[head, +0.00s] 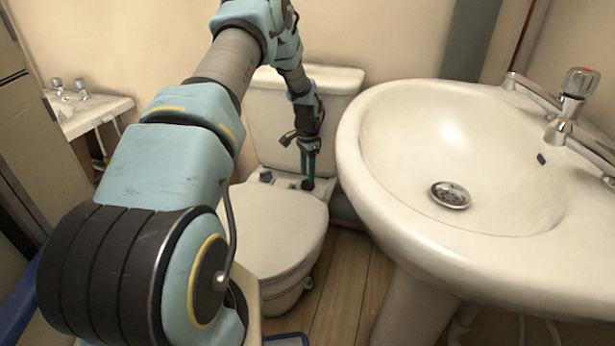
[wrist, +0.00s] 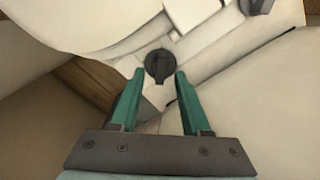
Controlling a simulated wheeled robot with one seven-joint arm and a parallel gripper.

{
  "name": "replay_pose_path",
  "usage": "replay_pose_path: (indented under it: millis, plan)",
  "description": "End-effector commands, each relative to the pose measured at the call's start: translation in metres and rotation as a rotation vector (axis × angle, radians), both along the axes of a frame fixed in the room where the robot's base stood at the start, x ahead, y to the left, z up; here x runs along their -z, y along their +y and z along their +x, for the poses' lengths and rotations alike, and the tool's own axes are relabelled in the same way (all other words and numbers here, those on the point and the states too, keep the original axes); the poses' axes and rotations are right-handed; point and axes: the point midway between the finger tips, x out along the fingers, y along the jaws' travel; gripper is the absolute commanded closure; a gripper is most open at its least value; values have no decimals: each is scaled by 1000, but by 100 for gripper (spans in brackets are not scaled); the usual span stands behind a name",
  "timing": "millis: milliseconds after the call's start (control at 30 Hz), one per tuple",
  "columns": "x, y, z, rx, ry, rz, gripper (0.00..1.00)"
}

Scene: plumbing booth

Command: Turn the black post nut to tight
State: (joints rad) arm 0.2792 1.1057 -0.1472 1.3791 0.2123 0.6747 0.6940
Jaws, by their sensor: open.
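The black post nut (wrist: 160,64) is a round dark knob with a raised bar across it, at the back of the toilet seat in the wrist view. In the head view, the nut (head: 308,185) shows as a small dark spot at the seat's right hinge. My gripper (wrist: 160,73) has two green fingers, which are apart with the nut showing between their tips. In the head view, my gripper (head: 308,176) points down just over the nut. I cannot tell whether the fingers touch it or how far down they reach.
A second dark fitting (wrist: 258,4) lies at the other hinge; it also shows in the head view (head: 265,177). The toilet lid (head: 270,230) is down, with the cistern (head: 260,115) behind. A large washbasin (head: 400,190) stands close on the right.

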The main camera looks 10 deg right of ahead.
Motion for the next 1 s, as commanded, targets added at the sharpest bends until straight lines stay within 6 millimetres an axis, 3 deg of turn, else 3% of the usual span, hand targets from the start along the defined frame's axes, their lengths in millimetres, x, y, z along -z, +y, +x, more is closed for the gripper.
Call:
replay_pose_path:
  millis: [200,400,867,1000]
  plan:
    - [-47,0,1,-1,-4,-1,53]
    - [-75,1,1,-1,-1,-1,53]
    - [-84,1,0,-2,0,0,53]
    - [-95,8,-5,-33,-5,0,53]
